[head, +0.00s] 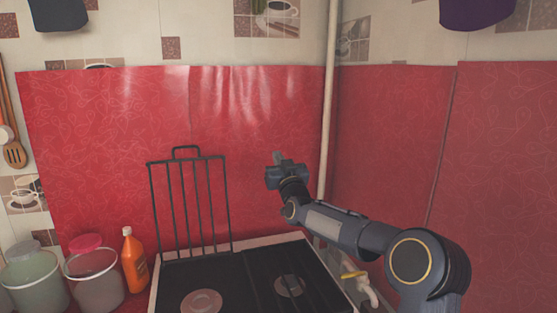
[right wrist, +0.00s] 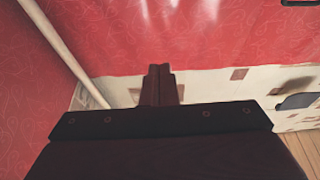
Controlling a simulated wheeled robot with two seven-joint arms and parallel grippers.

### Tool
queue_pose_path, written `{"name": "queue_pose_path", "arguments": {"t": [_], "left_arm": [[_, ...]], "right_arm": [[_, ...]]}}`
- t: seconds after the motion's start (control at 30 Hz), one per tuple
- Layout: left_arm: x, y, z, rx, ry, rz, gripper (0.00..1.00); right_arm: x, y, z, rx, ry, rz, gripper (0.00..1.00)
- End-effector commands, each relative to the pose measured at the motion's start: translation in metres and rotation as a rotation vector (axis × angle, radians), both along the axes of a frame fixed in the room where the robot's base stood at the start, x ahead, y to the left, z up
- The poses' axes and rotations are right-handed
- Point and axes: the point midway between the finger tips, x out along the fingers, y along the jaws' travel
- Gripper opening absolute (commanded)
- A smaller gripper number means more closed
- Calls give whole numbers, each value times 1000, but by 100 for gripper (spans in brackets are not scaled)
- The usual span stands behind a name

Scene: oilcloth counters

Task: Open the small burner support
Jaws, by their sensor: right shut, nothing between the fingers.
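A black wire burner support (head: 190,205) stands raised upright at the back left of the stove (head: 157,285), with a small loop handle at its top. Two round burners show: the left burner (head: 201,301) and the right burner (head: 290,286). I cannot make out a separate support lying over the right burner. My right gripper (head: 277,158) is above the stove's back right, to the right of the raised support and apart from it. In the right wrist view its fingers (right wrist: 159,84) are together and empty. My left gripper is not in view.
A red oilcloth wall (head: 265,110) is behind the stove. A pale vertical pipe (head: 328,110) stands right of my gripper. An orange bottle (head: 134,260) and two lidded buckets are on the left. A yellow-handled tap (head: 355,277) is at the stove's right.

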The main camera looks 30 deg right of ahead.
Motion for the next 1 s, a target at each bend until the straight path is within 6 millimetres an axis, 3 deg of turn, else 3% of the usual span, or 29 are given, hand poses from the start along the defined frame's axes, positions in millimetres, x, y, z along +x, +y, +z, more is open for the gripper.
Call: {"name": "queue_pose_path", "arguments": {"t": [0.27, 0.43, 0.67, 1.0], "left_arm": [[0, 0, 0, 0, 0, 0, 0], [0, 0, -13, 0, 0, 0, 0], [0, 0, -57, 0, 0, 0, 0], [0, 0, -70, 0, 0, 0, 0]], "right_arm": [[0, 0, 0, 0, 0, 0, 0], [0, 0, -12, 0, 0, 1, 0], [2, 0, -52, 0, 0, 1, 0], [15, -3, -118, 1, 2, 1, 0]]}}
